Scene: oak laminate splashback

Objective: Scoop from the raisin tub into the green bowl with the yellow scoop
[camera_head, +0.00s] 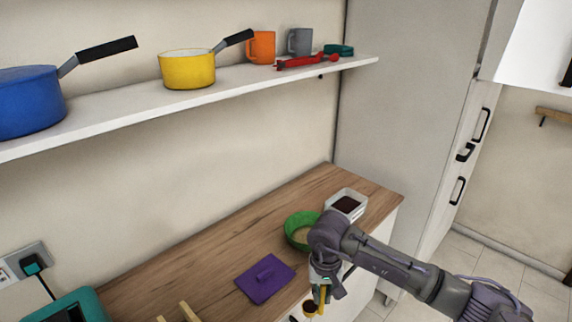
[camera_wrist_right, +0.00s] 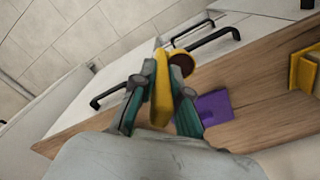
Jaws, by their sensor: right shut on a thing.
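The yellow scoop (camera_head: 323,297) is held in my right gripper (camera_head: 322,286), near the counter's front edge. In the right wrist view the fingers (camera_wrist_right: 158,98) are closed on both sides of the yellow scoop handle (camera_wrist_right: 161,88). A dark brown round patch (camera_wrist_right: 181,64) shows at the scoop's end, seemingly raisins in its cup. The green bowl (camera_head: 291,228) stands on the counter behind my right wrist, which partly covers it; its inside looks pale tan. The white raisin tub (camera_head: 358,196) with dark contents stands beyond the bowl, near the counter's far right end. My left gripper is out of view.
A teal appliance (camera_head: 80,303) stands lower left. A shelf (camera_head: 120,107) with pots and mugs runs above. Black-handled drawer fronts lie below the counter edge.

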